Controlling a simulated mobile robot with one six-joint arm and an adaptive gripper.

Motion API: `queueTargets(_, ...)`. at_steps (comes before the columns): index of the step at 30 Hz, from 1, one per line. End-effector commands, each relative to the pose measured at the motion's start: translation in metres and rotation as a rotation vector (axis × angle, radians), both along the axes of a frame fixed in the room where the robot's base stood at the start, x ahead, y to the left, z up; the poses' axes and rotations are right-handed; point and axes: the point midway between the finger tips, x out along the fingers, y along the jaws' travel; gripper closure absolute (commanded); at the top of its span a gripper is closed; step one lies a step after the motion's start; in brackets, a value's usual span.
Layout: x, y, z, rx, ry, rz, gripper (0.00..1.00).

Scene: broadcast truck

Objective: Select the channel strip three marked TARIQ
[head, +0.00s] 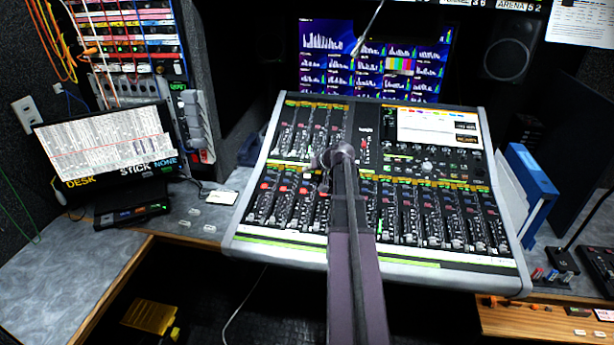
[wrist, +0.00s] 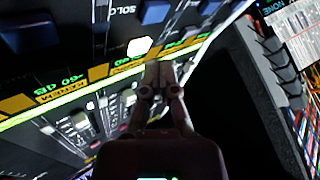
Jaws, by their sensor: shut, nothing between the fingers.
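The mixing console (head: 440,272) fills the middle of the head view, with two banks of channel strips and rows of yellow labels. The label TARIQ is not readable in either view, so I cannot tell which strip is strip three. My gripper (head: 317,170) is over the console, near the gap between the upper and lower banks. In the wrist view my gripper (wrist: 160,67) is shut and empty, its tips by a yellow label row. A lit white button (wrist: 140,46) is just beyond the tips; I cannot tell whether they touch the panel. My arm hides some middle strips.
A monitor (head: 105,145) with a text sheet stands at the left. Meter screens (head: 375,65) are behind the console. Blue binders (head: 532,185) stand close to its right side. A phone-like slab (head: 222,197) lies on the left desk.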

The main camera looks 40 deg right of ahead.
Motion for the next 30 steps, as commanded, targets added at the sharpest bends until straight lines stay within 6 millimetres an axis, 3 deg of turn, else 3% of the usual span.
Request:
queueTargets(21, -0.004, 0.005, 0.046, 0.000, 0.000, 0.000, 1.00)
queueTargets(30, -0.004, 0.006, 0.049, 0.000, 0.000, 0.000, 1.00)
